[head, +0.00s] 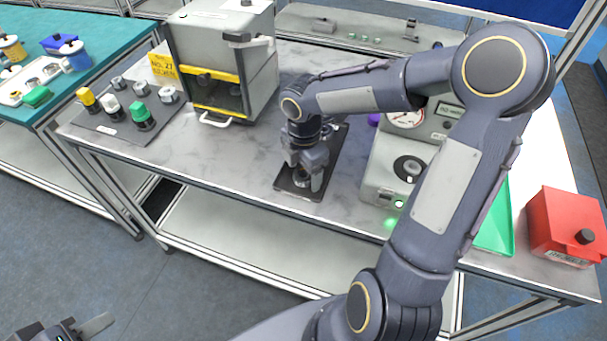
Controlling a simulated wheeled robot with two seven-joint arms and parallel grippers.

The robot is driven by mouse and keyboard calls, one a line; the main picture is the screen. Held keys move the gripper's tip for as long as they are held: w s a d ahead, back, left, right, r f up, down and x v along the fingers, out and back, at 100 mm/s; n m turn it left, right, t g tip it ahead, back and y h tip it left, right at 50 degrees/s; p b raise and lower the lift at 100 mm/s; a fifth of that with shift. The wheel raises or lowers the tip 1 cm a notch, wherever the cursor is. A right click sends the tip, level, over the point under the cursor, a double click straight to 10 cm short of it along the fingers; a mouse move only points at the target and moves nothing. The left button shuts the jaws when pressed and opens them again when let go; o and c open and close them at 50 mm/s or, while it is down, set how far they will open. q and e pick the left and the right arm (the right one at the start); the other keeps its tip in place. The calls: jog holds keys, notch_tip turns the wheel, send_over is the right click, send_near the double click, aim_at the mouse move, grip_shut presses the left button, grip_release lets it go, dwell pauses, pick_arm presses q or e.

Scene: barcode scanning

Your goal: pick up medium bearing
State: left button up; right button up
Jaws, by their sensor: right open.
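My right gripper (306,177) points down over a dark flat plate (288,187) in the middle of the grey table. It is open, with its fingertips low, close to the plate. A small metallic part seems to sit on the plate around the fingertips, but the gripper largely hides it, and I cannot tell if it is the medium bearing. My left gripper (82,329) shows only in part at the bottom left corner, away from the table; its opening is not clear.
A grey machine with a yellow-framed front (215,95) stands behind left. A dark board (100,122) holds metal rings and capped parts. A gauge device (385,180), green tray (497,235) and red box (562,225) stand right. My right arm covers part of the table.

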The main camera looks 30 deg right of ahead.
jog(key=shift+f, duration=0.1)
jog(key=shift+c, duration=0.3)
jog(key=c, duration=1.1)
